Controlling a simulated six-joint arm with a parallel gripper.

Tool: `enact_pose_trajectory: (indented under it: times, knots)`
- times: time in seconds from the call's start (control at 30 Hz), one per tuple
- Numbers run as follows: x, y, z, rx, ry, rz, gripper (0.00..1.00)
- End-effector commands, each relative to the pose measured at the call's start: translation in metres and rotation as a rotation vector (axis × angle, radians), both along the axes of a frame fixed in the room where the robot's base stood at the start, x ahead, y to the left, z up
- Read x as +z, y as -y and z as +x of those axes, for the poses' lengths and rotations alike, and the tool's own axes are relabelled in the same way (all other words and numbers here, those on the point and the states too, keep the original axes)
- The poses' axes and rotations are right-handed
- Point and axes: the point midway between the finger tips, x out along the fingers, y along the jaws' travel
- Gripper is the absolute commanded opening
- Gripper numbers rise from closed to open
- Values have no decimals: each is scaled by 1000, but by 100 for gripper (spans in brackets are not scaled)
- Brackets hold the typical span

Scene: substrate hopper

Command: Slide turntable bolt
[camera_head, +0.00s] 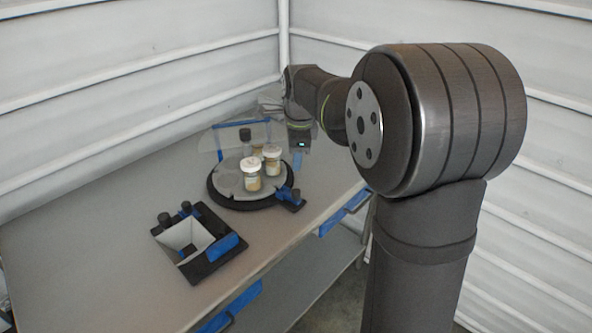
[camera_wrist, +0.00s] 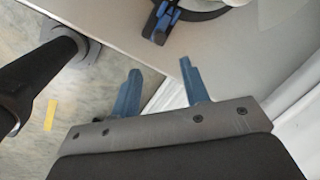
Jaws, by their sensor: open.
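The round turntable (camera_head: 236,200) has a black base and a light grey top, and stands on the bench right of centre. Its bolt (camera_head: 290,197), a black and blue piece with a dark knob, sits at the turntable's right edge. In the wrist view the bolt (camera_wrist: 163,20) is at the top, beyond my fingertips. My gripper (camera_wrist: 158,72) has two blue fingers spread apart with nothing between them. It is over the bench's edge, apart from the bolt. In the head view my gripper (camera_head: 298,158) is behind and above the bolt, partly hard to make out.
White-lidded jars (camera_head: 251,176) stand on the turntable. A clear panel with a blue strip (camera_head: 240,125) is behind it. A black hopper with a square opening (camera_head: 195,240) and blue part stands at front left. Blue handles (camera_head: 345,208) line the bench's (camera_head: 110,215) front edge. The bench's left is bare.

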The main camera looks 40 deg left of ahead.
Motion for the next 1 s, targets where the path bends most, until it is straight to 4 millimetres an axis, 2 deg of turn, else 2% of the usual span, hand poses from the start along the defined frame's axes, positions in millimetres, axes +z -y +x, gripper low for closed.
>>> enact_pose_trajectory:
  times: [0.03,0.2,0.4,0.63,0.83,1.0]
  knots:
    - [-14,-7,4,-86,-31,-18,42]
    - [-54,-26,13,-412,-115,-73,42]
    - [-88,-39,19,-682,-159,-122,42]
    - [-98,-39,21,-777,-169,-138,42]
    - [-97,-20,23,-779,-170,-136,42]
    - [-119,-20,22,-775,-170,-139,42]
